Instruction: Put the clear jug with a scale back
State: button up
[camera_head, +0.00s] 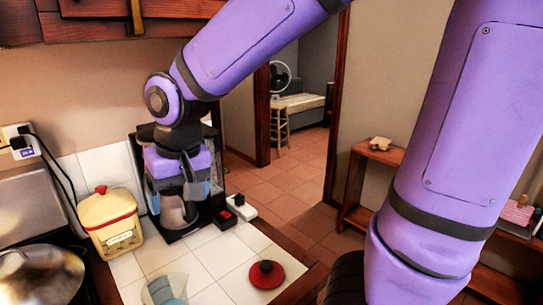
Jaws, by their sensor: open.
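A see-through jug (173,213) stands low in the front of the black coffee maker (176,235), near its base. My gripper (181,196) points down over it, with its fingers apart on either side of the jug's upper part. The gripper hides the jug's top and much of the machine. I cannot make out a scale on it, nor whether the fingers touch it. A clear bluish vessel (165,290) stands at the counter's front, cut by the bottom edge.
A pot with a lid (38,275) is at far left. A red lid (266,274) lies on the tiles, and a white power strip (240,208) is right of the machine. Mid-counter tiles are clear.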

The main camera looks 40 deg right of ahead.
jog(key=s+d+r+t, duration=0.1)
jog(key=s+d+r, duration=0.3)
jog(key=s+d, duration=0.2)
jog(key=s+d+r+t+h, duration=0.1)
jog(key=s+d+r+t, duration=0.1)
jog(key=s+d, duration=0.3)
jog(key=shift+s+d+r, duration=0.4)
jog(key=shift+r, duration=0.45)
